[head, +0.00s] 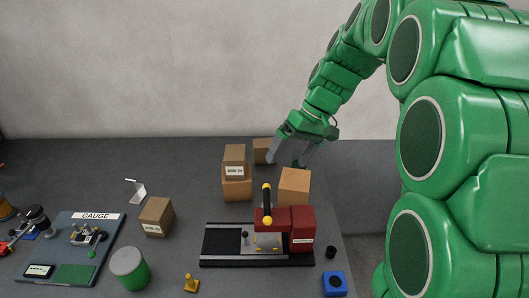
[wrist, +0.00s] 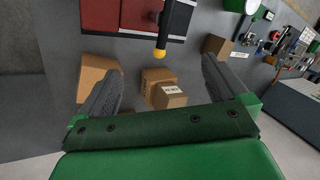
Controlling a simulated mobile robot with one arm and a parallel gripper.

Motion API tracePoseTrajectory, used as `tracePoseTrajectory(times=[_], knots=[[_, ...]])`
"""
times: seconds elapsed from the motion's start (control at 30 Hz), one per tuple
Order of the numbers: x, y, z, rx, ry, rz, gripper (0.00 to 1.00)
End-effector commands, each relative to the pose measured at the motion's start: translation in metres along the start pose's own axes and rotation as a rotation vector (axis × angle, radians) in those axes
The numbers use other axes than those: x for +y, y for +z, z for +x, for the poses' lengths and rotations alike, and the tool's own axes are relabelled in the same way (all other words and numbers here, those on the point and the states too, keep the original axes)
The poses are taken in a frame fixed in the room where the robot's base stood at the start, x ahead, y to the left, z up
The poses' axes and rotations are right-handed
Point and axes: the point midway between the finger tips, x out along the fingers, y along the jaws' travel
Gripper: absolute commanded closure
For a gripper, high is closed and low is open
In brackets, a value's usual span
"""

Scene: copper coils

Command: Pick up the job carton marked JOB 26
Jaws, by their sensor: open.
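Two small cartons carry white labels with printing too small to read surely. One labelled carton (head: 235,155) sits on top of a larger carton (head: 237,188); it also shows in the wrist view (wrist: 170,101). The other labelled carton (head: 156,217) stands alone at the front left, seen also in the wrist view (wrist: 215,45). I cannot tell for sure which is JOB 26. My gripper (head: 286,160) is open and empty, to the right of the stack; its left finger overlaps a plain back carton (head: 262,146). In the wrist view the stack shows between the open fingers (wrist: 160,72).
A plain carton (head: 294,186) stands right of the stack, behind a red machine (head: 302,222) with a yellow-tipped black handle.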

Motion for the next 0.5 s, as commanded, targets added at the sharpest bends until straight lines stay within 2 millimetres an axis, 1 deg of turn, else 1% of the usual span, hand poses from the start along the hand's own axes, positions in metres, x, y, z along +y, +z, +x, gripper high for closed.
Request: tracePoseTrajectory(times=[0.03, 0.1, 0.5], knots=[[0.006, -0.012, 0.001, 0.007, -0.013, -0.015, 0.0], [0.011, -0.028, 0.0, 0.02, -0.032, -0.043, 0.0], [0.047, -0.112, 0.004, 0.106, -0.128, -0.207, 0.0]])
